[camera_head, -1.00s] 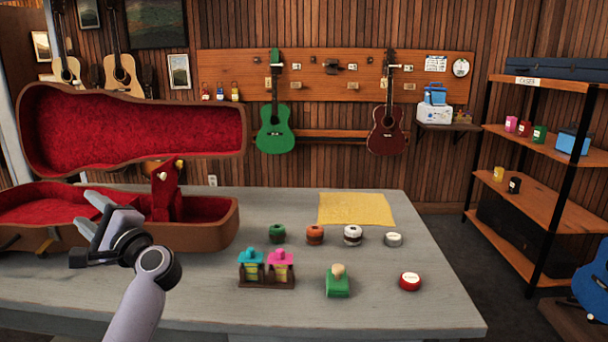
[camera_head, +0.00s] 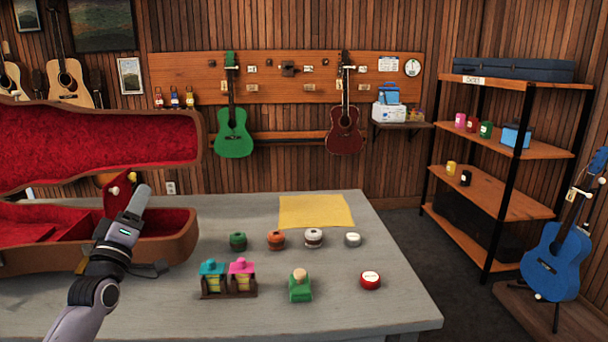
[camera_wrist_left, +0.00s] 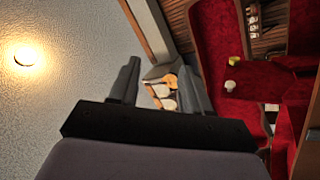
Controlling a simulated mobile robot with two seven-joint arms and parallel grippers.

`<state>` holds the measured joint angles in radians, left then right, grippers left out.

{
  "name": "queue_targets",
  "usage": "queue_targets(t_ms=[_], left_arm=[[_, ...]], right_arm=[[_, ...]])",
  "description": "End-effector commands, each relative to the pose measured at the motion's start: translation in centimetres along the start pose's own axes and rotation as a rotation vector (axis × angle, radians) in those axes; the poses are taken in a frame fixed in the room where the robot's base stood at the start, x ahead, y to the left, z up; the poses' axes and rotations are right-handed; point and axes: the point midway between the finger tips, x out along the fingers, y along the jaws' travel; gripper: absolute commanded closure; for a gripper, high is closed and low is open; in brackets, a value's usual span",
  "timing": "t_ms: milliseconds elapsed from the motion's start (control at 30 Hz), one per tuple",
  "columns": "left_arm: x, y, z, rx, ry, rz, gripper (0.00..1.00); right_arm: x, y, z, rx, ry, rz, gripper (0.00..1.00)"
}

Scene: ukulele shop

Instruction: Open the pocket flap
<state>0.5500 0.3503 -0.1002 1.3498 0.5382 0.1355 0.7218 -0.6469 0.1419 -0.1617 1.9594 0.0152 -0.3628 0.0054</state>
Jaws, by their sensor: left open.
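The open guitar case (camera_head: 165,232) with red lining lies at the left of the table. Its red pocket flap (camera_head: 117,205) stands up inside the case, with a pale knob and a yellowish knob near its top edge. My left gripper (camera_head: 138,203) points up in front of the flap and hides part of it. In the left wrist view the open, empty fingers (camera_wrist_left: 160,86) are apart, and the red flap (camera_wrist_left: 262,82) with its knobs is to their right, not between them. I cannot tell the exact gap to it. My right gripper is out of view.
The case's raised lid (camera_head: 95,145) stands behind the gripper. The table's front right is clear.

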Motion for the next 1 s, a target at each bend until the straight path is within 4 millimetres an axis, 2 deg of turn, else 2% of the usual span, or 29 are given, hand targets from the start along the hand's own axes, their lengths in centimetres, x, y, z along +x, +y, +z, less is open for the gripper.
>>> queue_targets(t_ms=[100,200,433,500,667,800,967,1000], left_arm=[[-0.2,-2.0,2.2,0.397,-0.136,-0.083,0.52],[-0.7,-3.9,3.3,0.696,-0.241,-0.14,0.52],[-2.6,-8.2,4.2,1.259,-0.471,-0.242,0.52],[-5.3,-9.1,6.8,1.224,-0.513,-0.229,0.52],[-11.2,-10.4,11.4,1.186,-0.607,-0.212,0.52],[-17.5,-11.2,15.3,1.14,-0.699,-0.203,0.52],[-25.4,-11.2,19.0,1.076,-0.805,-0.2,0.52],[-27.5,-11.1,19.8,1.057,-0.832,-0.202,0.52]], right_arm=[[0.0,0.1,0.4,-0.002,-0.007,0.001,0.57],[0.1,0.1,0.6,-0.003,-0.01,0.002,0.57],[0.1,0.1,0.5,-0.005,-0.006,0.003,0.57],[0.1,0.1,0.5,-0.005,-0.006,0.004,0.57],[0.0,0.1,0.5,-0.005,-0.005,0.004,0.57],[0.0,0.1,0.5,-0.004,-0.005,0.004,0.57],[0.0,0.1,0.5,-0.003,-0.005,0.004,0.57],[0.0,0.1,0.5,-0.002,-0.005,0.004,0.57]])
